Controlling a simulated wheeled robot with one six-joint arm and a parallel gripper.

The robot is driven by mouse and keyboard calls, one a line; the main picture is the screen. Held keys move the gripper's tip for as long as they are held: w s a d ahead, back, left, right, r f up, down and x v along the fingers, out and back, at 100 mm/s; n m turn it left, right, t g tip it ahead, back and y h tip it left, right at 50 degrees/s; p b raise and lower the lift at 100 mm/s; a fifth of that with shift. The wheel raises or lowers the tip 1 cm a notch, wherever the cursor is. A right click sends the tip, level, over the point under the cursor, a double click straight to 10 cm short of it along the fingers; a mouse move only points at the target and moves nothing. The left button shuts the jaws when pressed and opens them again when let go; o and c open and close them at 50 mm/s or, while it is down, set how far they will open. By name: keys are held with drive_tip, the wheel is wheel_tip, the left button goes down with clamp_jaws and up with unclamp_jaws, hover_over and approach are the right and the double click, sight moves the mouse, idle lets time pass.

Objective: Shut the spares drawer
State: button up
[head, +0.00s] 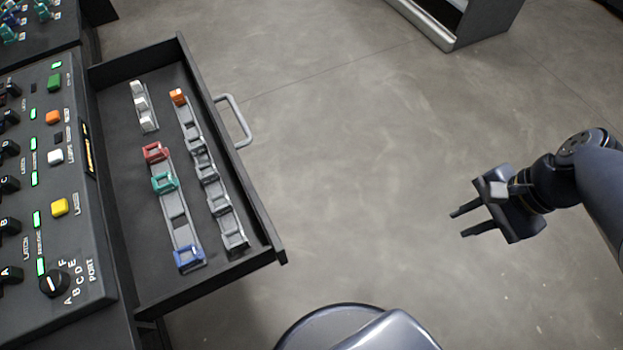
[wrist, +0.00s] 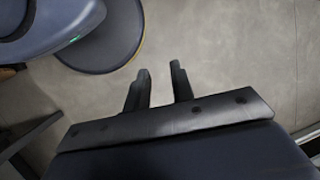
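The spares drawer (head: 262,222) is pulled open from the dark bench at the left in the head view. A light grey loop handle (head: 239,121) stands out from its front face. Inside lie racks with white, orange, red, green and blue parts. My gripper (head: 462,223) is at the right of the head view, well apart from the drawer, with its fingers pointing left. Its two fingers are parted with nothing between them. The wrist view shows the same parted fingers (wrist: 160,78) over bare floor.
A control panel (head: 88,285) with coloured buttons and a rotary port knob (head: 54,283) sits beside the drawer. The grey floor (head: 350,140) between the drawer and my gripper is clear. A dark cabinet (head: 470,22) stands at the top right.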

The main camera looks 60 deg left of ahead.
sight(157, 264)
drive_tip(key=s+a+g, duration=0.1)
drive_tip(key=s+a, duration=0.1)
drive_tip(key=a, duration=0.3)
drive_tip(key=s+a+r+g+p, duration=0.1)
drive_tip(key=s+a, duration=0.1)
drive_tip(key=a, duration=0.3)
drive_tip(key=s+a+g, duration=0.1)
drive_tip(key=s+a, duration=0.1)
drive_tip(key=a, duration=0.3)
drive_tip(key=shift+s+r+g+h, duration=0.3)
drive_tip(key=shift+s+r+g, duration=0.1)
drive_tip(key=c, duration=0.4)
drive_tip(key=s+a+g, duration=0.1)
drive_tip(key=s+a, duration=0.2)
drive_tip(key=s+a+g+h+p, duration=0.1)
drive_tip(key=s+a, duration=0.3)
drive_tip(key=shift+s+a+r, duration=0.1)
drive_tip(key=shift+s+r, duration=0.1)
clamp_jaws()
drive_tip(key=s+r+x, duration=0.2)
drive_tip(key=x, duration=1)
drive_tip(key=shift+s+f, duration=0.2)
drive_tip(key=shift+s, duration=0.2)
drive_tip(key=shift+s, duration=0.1)
